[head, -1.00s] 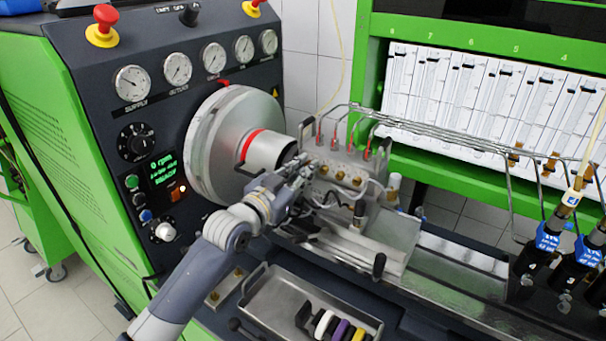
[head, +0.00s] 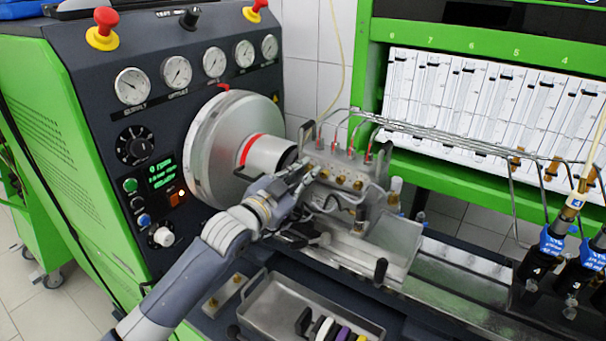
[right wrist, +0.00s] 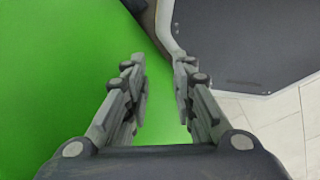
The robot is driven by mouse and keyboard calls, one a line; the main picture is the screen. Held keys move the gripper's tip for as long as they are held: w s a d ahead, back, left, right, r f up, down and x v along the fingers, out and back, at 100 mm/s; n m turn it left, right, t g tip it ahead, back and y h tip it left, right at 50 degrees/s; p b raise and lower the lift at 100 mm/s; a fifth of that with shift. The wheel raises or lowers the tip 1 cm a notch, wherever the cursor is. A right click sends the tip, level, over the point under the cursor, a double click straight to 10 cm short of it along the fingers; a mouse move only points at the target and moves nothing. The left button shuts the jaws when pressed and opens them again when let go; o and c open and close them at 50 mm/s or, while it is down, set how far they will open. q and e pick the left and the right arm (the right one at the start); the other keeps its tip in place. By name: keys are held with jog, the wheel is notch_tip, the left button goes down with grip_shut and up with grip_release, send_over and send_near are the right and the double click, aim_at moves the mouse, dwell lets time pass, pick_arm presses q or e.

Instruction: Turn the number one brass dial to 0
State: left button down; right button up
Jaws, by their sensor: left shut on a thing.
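The pump block (head: 347,163) is on the bench in the middle of the head view, with a row of small brass dials (head: 341,179) on its front. My left gripper (head: 309,174) is at the left end of this row, shut on a brass dial there. Its fingers cover that dial, so its number and setting cannot be read. My right gripper (right wrist: 162,92) is open and empty in the right wrist view, above a green surface and a dark panel. It is not visible in the head view.
A large silver drive wheel (head: 212,155) is left of the pump block. Thin metal pipes (head: 440,143) run from the block to the right, towards dark injectors (head: 541,262). A metal tray (head: 262,309) with coloured items lies in front. Gauges and knobs fill the left panel (head: 105,130).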

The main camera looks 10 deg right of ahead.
pick_arm(q)
jog(key=c, duration=1.8)
grip_release()
jog(key=shift+c, duration=0.2)
